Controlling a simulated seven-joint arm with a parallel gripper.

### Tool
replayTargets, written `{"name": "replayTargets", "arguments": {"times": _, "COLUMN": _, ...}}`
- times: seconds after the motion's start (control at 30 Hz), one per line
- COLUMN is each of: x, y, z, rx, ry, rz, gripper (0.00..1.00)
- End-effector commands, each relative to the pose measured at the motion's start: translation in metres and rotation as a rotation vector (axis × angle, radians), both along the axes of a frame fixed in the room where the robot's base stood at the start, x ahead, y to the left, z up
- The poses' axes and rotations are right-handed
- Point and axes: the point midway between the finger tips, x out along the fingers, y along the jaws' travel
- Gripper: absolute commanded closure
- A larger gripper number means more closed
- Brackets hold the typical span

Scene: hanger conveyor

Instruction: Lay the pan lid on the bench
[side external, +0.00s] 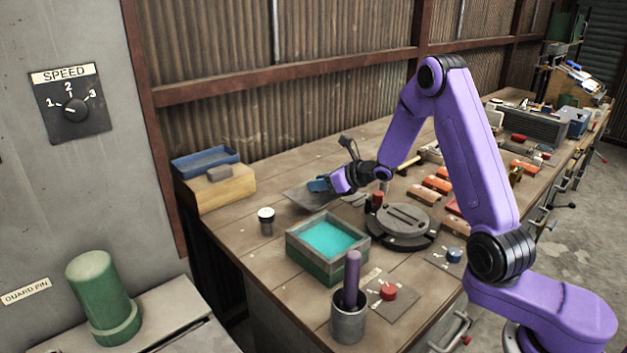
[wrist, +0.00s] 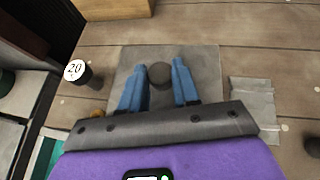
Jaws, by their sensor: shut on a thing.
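In the wrist view, my gripper (wrist: 159,66) has its blue fingers on either side of a dark round knob (wrist: 159,76). The knob stands over a flat grey square plate (wrist: 205,68), which I take to be the pan lid. In the side view, my gripper (side external: 318,185) is low over the far part of the bench (side external: 270,262), with the grey plate (side external: 302,199) just below the fingers. My fingers are shut on the knob. I cannot tell whether the plate touches the bench or is slightly above it.
A green box with a turquoise inside (side external: 329,238) and a white-topped canister (side external: 266,221) stand nearby. A dark round turntable (side external: 405,226) is right of the box. A wooden block (side external: 222,192) with a blue tray (side external: 205,162) stands at the far left.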

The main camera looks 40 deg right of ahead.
Motion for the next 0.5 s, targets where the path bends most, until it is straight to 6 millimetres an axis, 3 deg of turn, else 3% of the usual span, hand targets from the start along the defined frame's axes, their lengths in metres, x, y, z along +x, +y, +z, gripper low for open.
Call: {"name": "replayTargets", "arguments": {"times": 0.5, "x": -0.001, "y": -0.005, "z": -0.025, "rx": 0.002, "ry": -0.001, "rz": -0.034, "gripper": 1.0}}
